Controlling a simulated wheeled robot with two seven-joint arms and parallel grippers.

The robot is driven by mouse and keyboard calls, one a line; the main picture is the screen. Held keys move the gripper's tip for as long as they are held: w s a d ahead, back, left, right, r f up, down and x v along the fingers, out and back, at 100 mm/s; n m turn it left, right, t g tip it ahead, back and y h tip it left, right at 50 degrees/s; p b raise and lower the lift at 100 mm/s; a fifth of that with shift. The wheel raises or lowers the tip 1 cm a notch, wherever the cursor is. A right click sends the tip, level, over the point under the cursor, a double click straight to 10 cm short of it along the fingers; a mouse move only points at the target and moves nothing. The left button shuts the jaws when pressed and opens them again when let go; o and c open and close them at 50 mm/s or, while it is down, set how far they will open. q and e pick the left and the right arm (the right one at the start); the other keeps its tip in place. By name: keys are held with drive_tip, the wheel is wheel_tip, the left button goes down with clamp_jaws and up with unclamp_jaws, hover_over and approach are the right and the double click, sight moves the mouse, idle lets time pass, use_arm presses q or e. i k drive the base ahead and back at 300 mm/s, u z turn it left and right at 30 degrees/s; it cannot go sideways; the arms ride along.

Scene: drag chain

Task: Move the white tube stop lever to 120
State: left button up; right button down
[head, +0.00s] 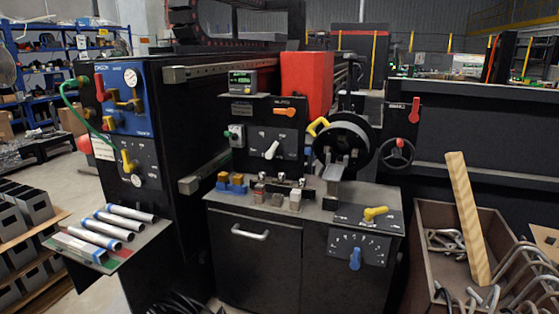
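A white lever (271,150) is mounted on a black upright panel (290,170) above the middle cabinet in the head view. It is tilted, with its upper end to the right. Small white marks surround it, but the numbers are too small to read. Neither of my grippers shows in the head view.
An orange lever (285,111) sits above the white one. A blue pointer knob (355,258) and a yellow lever (375,213) are lower right. Several small blocks (260,194) line the ledge. A bin (422,212) with a wooden plank (467,218) stands right.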

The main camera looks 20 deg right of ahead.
sight(269, 155)
drive_tip(key=z, duration=0.6)
drive_tip(key=i, duration=1.25)
drive_tip(key=u, duration=0.5)
